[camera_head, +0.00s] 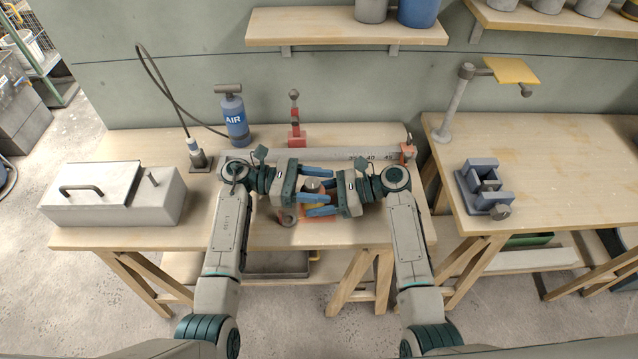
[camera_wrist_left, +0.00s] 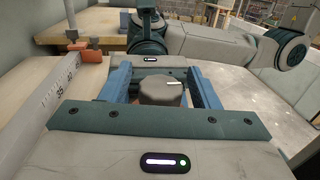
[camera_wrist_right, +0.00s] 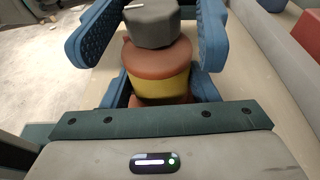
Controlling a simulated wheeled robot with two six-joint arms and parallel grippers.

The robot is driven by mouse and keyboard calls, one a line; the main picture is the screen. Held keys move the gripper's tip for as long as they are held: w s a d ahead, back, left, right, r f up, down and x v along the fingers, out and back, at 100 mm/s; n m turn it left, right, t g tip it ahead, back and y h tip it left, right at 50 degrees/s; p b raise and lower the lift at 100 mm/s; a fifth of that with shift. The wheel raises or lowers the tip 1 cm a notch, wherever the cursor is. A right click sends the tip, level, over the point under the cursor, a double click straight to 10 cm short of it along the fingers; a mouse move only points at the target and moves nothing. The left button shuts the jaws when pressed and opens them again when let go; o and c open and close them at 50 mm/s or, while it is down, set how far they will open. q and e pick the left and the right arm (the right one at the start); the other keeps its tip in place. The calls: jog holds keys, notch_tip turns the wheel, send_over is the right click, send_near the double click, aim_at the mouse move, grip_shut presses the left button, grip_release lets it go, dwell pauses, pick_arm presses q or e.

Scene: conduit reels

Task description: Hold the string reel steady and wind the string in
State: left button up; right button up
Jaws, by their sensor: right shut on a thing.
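The reel (camera_wrist_right: 162,85) has a yellow middle between orange-red flanges and a dark grey knob (camera_wrist_right: 150,25) with a white mark on top. It stands upright on the bench's front part; the knob also shows in the head view (camera_head: 313,183). My right gripper (camera_wrist_right: 163,92) is shut on the reel's body, low down. My left gripper (camera_head: 327,187) comes from the opposite side, higher up. Its blue fingers are open on both sides of the knob, with gaps visible in the left wrist view (camera_wrist_left: 162,88). I cannot make out the string.
A long ruler (camera_head: 345,156) lies behind the grippers, with an orange block (camera_head: 407,150) at its right end. A grey box (camera_head: 110,195), a blue air bottle (camera_head: 234,117) and a red stand (camera_head: 295,125) are around.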

pick_arm(q)
jog(key=a, duration=0.4)
jog(key=w+a, duration=0.1)
jog(key=a, duration=0.7)
jog(key=shift+w, duration=0.4)
pick_arm(e)
jog(key=o, duration=0.8)
jog(key=shift+o, duration=0.2)
jog(key=shift+d, duration=0.1)
